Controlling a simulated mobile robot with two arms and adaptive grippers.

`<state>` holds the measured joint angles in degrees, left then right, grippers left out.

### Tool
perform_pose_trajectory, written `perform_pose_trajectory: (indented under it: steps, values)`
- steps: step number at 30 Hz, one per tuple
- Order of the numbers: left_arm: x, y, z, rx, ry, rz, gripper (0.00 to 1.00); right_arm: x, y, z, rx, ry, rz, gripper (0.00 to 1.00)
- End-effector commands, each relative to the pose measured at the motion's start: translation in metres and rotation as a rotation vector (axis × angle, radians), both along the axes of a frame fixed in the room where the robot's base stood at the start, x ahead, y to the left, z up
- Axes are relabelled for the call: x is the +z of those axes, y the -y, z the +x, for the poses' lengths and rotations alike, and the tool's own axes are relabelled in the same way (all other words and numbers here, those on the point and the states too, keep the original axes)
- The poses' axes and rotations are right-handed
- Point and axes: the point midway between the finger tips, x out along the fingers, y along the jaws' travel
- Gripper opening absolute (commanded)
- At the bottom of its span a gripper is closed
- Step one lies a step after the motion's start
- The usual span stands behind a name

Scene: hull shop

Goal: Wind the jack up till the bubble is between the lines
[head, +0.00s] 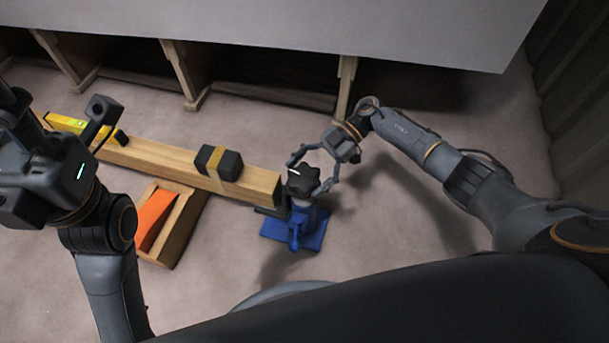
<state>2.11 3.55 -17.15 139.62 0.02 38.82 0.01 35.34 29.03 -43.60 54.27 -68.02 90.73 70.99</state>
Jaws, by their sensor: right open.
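The blue jack (296,232) stands on the floor under the right end of a wooden beam (150,155). A black lobed knob (302,180) with a pale mark sits on top of the jack. My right gripper (311,174) is open, its two fingers spread on either side of the knob; I cannot tell if they touch it. A yellow spirit level (66,123) lies on the beam's left end, partly hidden by my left arm. Its bubble and lines cannot be made out. My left gripper (88,128) is at the left, its jaws unclear.
A dark block with a tan strap (218,162) sits on the beam. A large grey panel (300,25) on wooden supports (345,85) spans the back. The floor right of the jack is clear.

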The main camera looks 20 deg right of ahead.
Motion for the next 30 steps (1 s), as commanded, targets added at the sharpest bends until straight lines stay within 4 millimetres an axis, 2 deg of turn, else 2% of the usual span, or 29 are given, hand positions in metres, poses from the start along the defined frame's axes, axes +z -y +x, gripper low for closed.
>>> perform_pose_trajectory:
  steps: [15, 21, 30]
  values:
    - [0.0, 0.0, 0.0, 0.0, 0.002, 0.001, 0.4, 0.037, 0.085, 0.033, -0.004, 0.0, -0.004, 0.86]
    - [0.0, 0.0, 0.0, 0.0, 0.002, 0.001, 0.4, 0.043, 0.099, 0.037, -0.001, -0.001, -0.003, 0.86]
    - [0.0, 0.0, -0.001, 0.0, 0.002, 0.001, 0.4, 0.044, 0.1, 0.038, 0.0, 0.0, -0.002, 0.86]
